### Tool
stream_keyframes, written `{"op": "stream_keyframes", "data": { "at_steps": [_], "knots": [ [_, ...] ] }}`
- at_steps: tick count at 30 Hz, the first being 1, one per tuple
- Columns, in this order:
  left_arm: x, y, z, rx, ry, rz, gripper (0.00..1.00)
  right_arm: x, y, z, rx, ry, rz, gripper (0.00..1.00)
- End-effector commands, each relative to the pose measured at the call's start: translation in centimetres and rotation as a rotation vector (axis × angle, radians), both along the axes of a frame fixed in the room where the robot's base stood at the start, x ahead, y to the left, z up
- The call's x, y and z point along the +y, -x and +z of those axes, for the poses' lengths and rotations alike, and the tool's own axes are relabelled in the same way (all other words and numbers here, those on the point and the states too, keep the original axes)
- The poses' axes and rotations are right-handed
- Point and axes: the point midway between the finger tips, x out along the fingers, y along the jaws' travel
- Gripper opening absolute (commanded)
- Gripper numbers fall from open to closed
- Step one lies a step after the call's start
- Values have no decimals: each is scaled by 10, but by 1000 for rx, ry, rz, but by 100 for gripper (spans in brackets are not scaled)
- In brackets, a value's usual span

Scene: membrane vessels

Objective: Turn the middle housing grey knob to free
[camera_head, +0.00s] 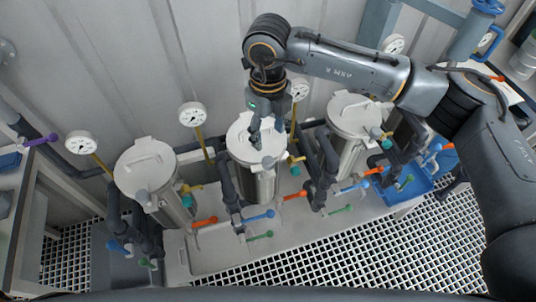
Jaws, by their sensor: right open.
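Three steel housings with pale lids stand in a row. The middle housing (237,147) is partly covered by my right arm, which reaches in from the right. Its grey knob (268,163) appears at the front of the lid, small and close below my gripper. My right gripper (257,143) points down over the middle lid and is open; I cannot tell whether its fingers touch the lid or knob. Similar grey knobs show on the left housing (142,195) and right housing (377,133). My left gripper is not in view.
Pressure gauges (192,114) stand behind the housings. Dark pipes with red, blue and green valve handles (259,216) run between and before them. A blue bin (412,185) stands at right. The grated floor (350,250) in front is clear.

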Motion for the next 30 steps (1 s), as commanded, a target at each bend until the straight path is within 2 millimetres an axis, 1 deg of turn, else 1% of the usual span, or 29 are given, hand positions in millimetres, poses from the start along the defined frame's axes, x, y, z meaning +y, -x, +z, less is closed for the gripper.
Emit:
{"op": "stream_keyframes", "data": {
  "at_steps": [1,9,12,15,21,28,29,30],
  "knots": [
    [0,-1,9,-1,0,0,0,0,1,-8,6,1,-2,54],
    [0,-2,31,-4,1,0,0,0,1,-66,6,-1,0,54],
    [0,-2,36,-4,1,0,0,0,2,-83,4,-1,1,54],
    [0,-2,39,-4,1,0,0,1,1,-96,4,-3,0,54],
    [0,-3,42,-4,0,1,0,1,1,-108,3,-4,2,54],
    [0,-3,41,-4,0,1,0,1,1,-109,1,-4,2,54],
    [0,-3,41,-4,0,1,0,1,1,-109,1,-4,2,52],
    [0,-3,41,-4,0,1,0,1,1,-109,1,-4,2,44]
  ]
}}
